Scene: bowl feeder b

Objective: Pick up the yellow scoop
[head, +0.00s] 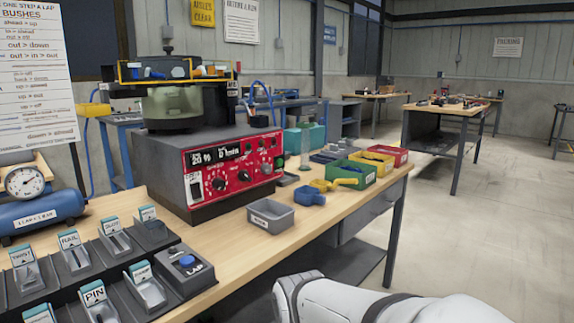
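The yellow scoop (336,183) lies on the wooden bench top (232,245), just in front of the green bin (366,178). It is small in the head view, and I cannot make out its exact outline. A white link of my arm shows at the bottom, to the right of the bench's front edge. My gripper is out of view.
A grey bin (270,217) stands left of the scoops. Behind it is the red-fronted controller (232,172) with the feeder bowl on top. Yellow (371,160) and red (396,155) bins stand behind the green one. Labelled tracks fill the bench's near left. Open floor lies right.

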